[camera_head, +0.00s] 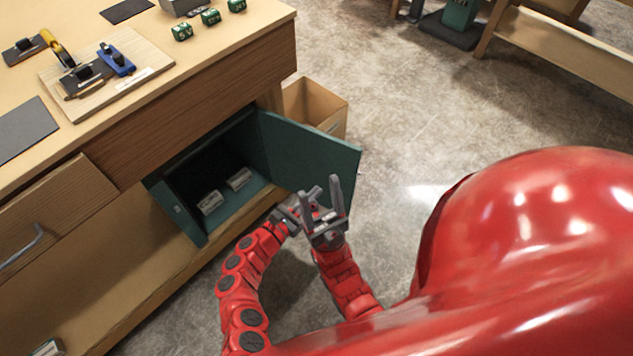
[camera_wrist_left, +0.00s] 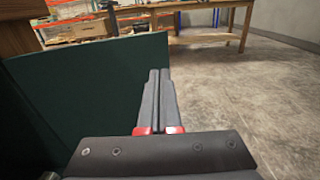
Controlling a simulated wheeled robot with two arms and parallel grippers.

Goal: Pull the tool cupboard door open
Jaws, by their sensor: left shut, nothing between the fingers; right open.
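The green tool cupboard door (camera_head: 310,150) stands swung well out from the bench front, hinged on the right of the dark cupboard opening. My left gripper (camera_head: 290,212) is below the door, in front of the cupboard, with its fingers shut and empty. In the left wrist view the shut fingers (camera_wrist_left: 157,100) are beside the dark green door panel (camera_wrist_left: 90,90), near its free edge; I cannot tell if they touch it. My right gripper (camera_head: 322,198) is open and empty, close beside the left one and overlapping the lower door. The door's handle is not visible.
Two small pale boxes (camera_head: 238,179) lie inside the cupboard. A narrow green panel (camera_head: 178,213) borders the opening's left. An open cardboard box (camera_head: 325,104) stands on the floor behind the door.

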